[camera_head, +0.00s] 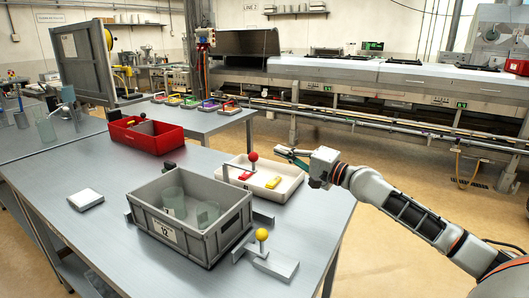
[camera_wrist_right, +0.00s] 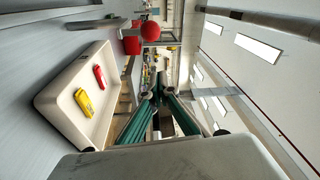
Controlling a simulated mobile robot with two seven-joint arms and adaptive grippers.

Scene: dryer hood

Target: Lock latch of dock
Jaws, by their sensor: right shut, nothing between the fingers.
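A grey crate (camera_head: 178,250) labelled 12, with clear beakers inside, stands on the grey table between low metal brackets. A latch lever with a yellow ball knob (camera_head: 262,235) stands upright on a metal block (camera_head: 276,264) at its front right. Another lever with a red ball knob (camera_head: 252,156) rises at the white tray; that red knob also shows in the right wrist view (camera_wrist_right: 150,31). My right gripper (camera_head: 284,153) is shut and empty, in the air right of the red knob and apart from it. Its teal fingers (camera_wrist_right: 156,98) show in the wrist view. My left gripper is out of view.
A white tray (camera_head: 288,187) holding red and yellow pieces lies behind the crate. A red bin (camera_head: 140,144) stands at the back left, and a small white box (camera_head: 86,199) lies left.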

